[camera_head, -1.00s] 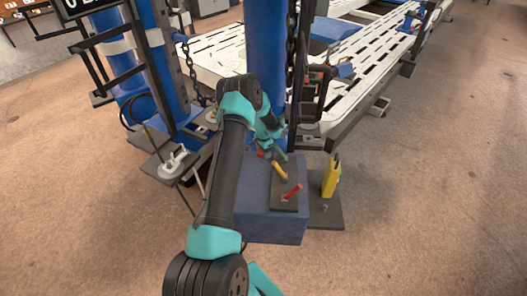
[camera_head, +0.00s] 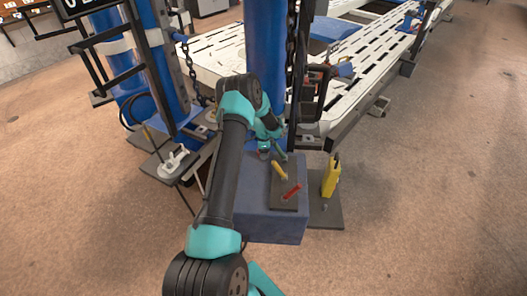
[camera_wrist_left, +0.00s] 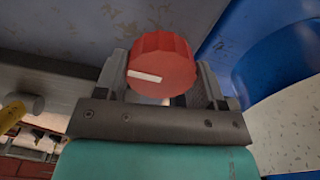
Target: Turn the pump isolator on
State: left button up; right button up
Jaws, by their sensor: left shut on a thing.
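The red round knob (camera_wrist_left: 161,66), which I take to be the pump isolator, is in the left wrist view with ribbed sides. A white bar on its face runs from the left edge toward the middle, nearly level in that picture. My left gripper (camera_wrist_left: 165,85) is shut on the knob, one finger on each side. In the head view my left gripper (camera_head: 264,147) is at the back left of the blue box (camera_head: 262,228), beside the blue post. The knob is mostly hidden there. My right gripper is not in view.
On the box's dark plate are a green lever (camera_head: 281,154), a yellow lever (camera_head: 280,171) and a red lever (camera_head: 291,192). A yellow block (camera_head: 331,176) stands to the right. The blue post (camera_head: 266,60) and chain (camera_head: 303,45) rise behind. Floor at right is clear.

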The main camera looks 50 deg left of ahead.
pick_arm(q)
jog(key=o, duration=0.7)
jog(key=shift+c, duration=0.2)
jog(key=shift+r, duration=0.1)
notch_tip(320, 180, up, 17)
jog(key=shift+r, duration=0.15)
dwell(0.4)
